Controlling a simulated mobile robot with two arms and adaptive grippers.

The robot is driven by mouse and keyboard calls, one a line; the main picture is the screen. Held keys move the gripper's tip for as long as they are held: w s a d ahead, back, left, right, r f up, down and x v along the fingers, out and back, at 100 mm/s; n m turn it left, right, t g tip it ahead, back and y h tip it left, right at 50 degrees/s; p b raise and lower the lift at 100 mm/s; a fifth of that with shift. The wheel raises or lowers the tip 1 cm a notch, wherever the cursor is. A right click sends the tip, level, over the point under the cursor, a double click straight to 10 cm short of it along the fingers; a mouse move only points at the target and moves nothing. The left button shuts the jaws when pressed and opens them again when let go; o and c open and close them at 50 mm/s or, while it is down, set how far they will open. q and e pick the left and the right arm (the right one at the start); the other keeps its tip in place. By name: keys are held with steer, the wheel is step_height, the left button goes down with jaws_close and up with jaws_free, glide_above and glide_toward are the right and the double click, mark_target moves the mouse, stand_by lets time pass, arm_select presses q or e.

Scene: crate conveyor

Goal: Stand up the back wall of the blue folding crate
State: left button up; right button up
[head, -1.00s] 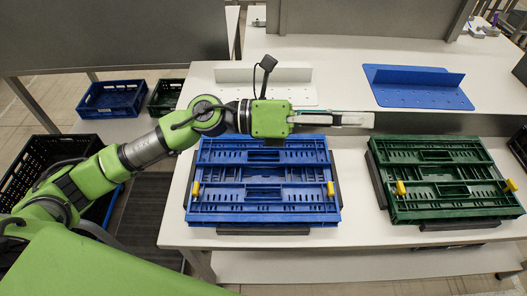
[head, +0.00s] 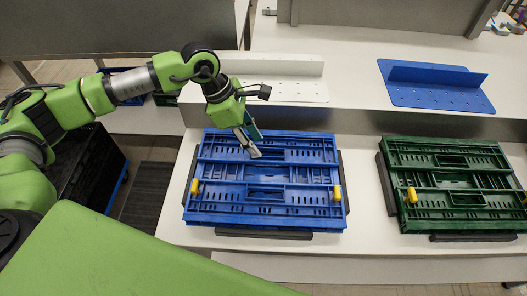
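The blue folding crate (head: 219,208) lies folded flat on the white table, its wall panels stacked inside the frame. The folded back wall panel (head: 300,150) lies in its rear half. Yellow latches sit at its left side (head: 195,187) and right side (head: 338,193). My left gripper (head: 254,153) comes down from the back left, its fingertips over the rear panel near its middle slot. Whether the fingers touch the panel, and how far apart they are, I cannot tell. My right gripper is out of view.
A folded green crate (head: 450,212) with yellow latches lies to the right. Dark stops edge both crates. A white bracket (head: 285,90) and a blue bracket (head: 430,92) stand on the raised shelf behind. A black crate (head: 95,165) is at the lower left.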

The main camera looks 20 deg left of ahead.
mark_target(266, 159)
arm_select(q)
steer(key=p+x, duration=0.1)
steer(key=x, duration=0.5)
steer(key=shift+d+f, duration=0.2)
steer(key=shift+f, duration=0.05)
jaws_close()
